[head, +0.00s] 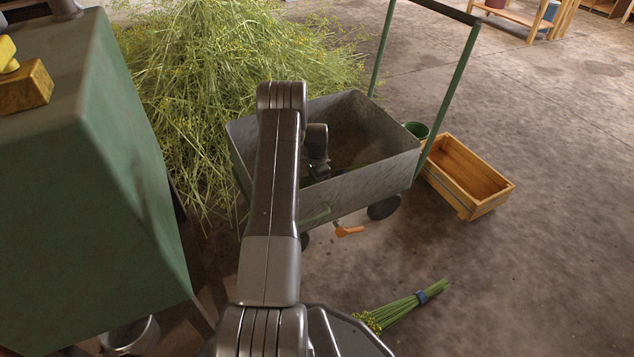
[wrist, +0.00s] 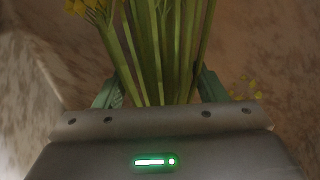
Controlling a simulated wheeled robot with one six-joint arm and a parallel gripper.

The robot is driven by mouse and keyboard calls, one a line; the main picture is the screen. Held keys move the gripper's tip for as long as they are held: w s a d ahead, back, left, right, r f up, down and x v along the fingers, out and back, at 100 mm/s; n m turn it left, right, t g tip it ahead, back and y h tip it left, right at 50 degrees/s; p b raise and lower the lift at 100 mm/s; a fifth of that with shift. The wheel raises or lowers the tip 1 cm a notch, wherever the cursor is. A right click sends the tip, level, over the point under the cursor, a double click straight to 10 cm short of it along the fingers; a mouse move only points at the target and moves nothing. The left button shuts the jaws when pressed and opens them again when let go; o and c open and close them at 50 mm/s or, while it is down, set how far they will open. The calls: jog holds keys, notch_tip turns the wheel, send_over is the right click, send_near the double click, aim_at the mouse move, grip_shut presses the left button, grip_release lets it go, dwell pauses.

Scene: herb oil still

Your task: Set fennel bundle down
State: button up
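In the wrist view, a fennel bundle (wrist: 160,45) of green stems with yellow flowers at the upper left runs away from my gripper (wrist: 160,85). The green fingers press on both sides of the stems, so the gripper is shut on the bundle. In the head view my arm reaches over the grey metal cart (head: 365,170), and its wrist end is down inside the cart. The fingers and most of the held bundle are hidden there. Another fennel bundle (head: 405,305) with a blue tie lies on the floor in front of the cart.
A large heap of loose fennel (head: 185,95) stands behind the cart. A green box-like housing (head: 95,190) fills the left. The floor at right is clear.

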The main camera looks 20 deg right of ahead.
jog(key=o, duration=0.4)
jog(key=shift+c, duration=0.2)
jog(key=shift+r, duration=0.1)
notch_tip(320, 180, up, 12)
jog(key=p, duration=0.4)
